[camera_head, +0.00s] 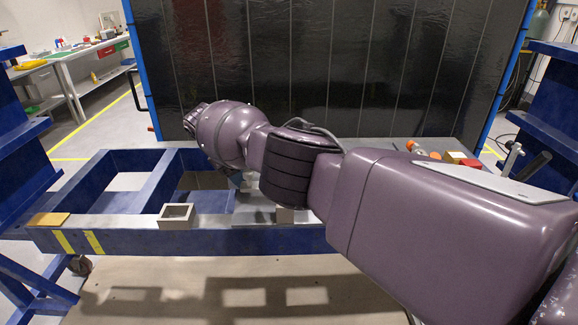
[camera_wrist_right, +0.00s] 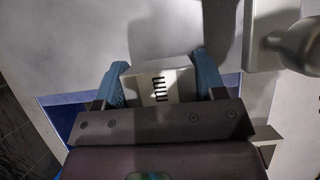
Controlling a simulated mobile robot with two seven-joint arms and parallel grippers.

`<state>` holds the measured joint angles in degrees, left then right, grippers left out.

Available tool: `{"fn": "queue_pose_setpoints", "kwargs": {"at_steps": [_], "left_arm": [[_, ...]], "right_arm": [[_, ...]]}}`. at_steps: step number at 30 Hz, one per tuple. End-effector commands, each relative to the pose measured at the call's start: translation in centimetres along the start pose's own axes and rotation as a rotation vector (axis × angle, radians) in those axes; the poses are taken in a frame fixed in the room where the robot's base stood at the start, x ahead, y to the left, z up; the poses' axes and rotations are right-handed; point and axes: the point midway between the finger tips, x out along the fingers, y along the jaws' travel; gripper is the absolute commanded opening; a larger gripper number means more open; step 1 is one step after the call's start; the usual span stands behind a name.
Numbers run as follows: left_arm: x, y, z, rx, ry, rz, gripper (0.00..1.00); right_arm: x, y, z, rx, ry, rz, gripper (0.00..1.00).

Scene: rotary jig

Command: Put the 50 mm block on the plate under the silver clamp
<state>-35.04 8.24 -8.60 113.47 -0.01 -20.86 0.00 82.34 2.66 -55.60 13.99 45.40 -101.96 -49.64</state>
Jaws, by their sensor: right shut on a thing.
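In the right wrist view, my right gripper (camera_wrist_right: 162,64) is shut on a pale grey block (camera_wrist_right: 178,86) with several black bar marks on its face. The two blue fingers press its opposite sides. Pale flat metal lies under and beyond the block; I cannot tell whether the block touches it. A rounded silver metal part (camera_wrist_right: 302,46), possibly of the silver clamp, shows at the upper right, apart from the block. My left gripper is not in view.
A blue frame (camera_head: 270,241) spans the front. A hollow square tube (camera_head: 176,222) and a tan plate (camera_head: 47,219) sit on its left part. Small coloured blocks (camera_head: 455,157) and a dark-handled fixture (camera_head: 512,156) stand at right. A black panel (camera_head: 330,70) closes the back.

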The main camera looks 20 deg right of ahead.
Motion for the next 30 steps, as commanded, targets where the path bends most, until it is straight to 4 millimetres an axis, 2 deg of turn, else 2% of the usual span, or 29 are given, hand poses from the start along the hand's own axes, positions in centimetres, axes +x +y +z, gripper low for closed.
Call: {"fn": "queue_pose_setpoints", "kwargs": {"at_steps": [1, 3, 13, 17, 25, 30], "left_arm": [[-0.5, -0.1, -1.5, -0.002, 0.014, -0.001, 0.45], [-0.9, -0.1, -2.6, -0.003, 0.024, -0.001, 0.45], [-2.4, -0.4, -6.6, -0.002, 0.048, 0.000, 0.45], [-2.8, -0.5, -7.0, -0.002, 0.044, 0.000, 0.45], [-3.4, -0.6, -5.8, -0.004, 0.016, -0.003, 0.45], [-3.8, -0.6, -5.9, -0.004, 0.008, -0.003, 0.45]], "right_arm": [[-0.3, 0.0, 0.8, 0.002, 0.000, 0.000, 0.21], [0.2, -0.1, 1.3, 0.001, -0.001, -0.003, 0.21], [2.1, 0.1, 4.2, 0.000, 0.000, -0.002, 0.21], [2.9, 0.0, 5.3, -0.001, -0.001, -0.003, 0.21], [3.8, 0.0, 6.4, -0.001, 0.000, -0.002, 0.21], [4.4, 0.0, 7.6, 0.000, -0.001, -0.004, 0.21]]}}
